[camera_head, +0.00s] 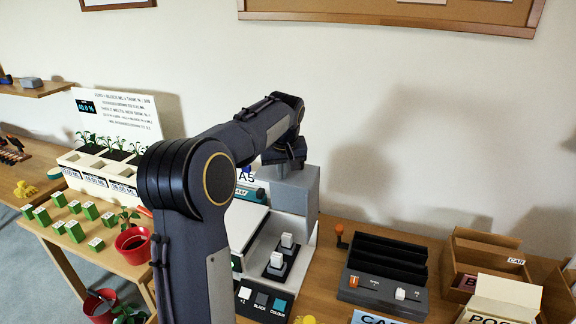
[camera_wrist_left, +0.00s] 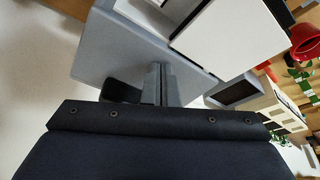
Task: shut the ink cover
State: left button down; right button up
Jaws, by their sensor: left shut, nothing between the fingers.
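The printer (camera_head: 310,192) is a grey and white machine in the middle of the head view, partly hidden by my left arm. A white panel (camera_head: 246,226), which looks like the ink cover, stands raised at the left of its open bay. A white panel (camera_wrist_left: 232,38) also shows in the left wrist view. Two white cartridges (camera_head: 287,240) on dark bases are visible in the bay. My left gripper (camera_head: 277,166) is shut and empty at the top of the grey part; its fingers (camera_wrist_left: 164,72) appear against the grey body in the wrist view. My right gripper is not in view.
A button panel (camera_head: 263,303) is at the printer's front. A black slotted rack (camera_head: 388,262) and brown boxes (camera_head: 484,253) stand to the right. A red pot (camera_head: 132,245), green boxes (camera_head: 73,231) and a planter (camera_head: 97,170) are to the left. Wall lies close behind.

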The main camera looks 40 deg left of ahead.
pick_arm(q)
jog(key=s+d+f+b, duration=0.1)
jog(key=s+f+b, duration=0.4)
jog(key=f+b, duration=0.1)
jog(key=shift+s+d+f+g, duration=0.3)
jog(key=shift+s+d+f, duration=0.1)
jog(key=shift+f, duration=0.15)
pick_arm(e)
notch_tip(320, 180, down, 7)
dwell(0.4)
pick_arm(q)
jog(key=shift+a+r, duration=0.1)
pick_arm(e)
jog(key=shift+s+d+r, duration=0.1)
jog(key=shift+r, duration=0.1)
pick_arm(q)
notch_tip(320, 180, up, 8)
jog(key=p, duration=0.7)
jog(key=shift+w+r+p, duration=0.15)
jog(key=shift+r+p, duration=0.05)
jog(key=shift+p, duration=0.15)
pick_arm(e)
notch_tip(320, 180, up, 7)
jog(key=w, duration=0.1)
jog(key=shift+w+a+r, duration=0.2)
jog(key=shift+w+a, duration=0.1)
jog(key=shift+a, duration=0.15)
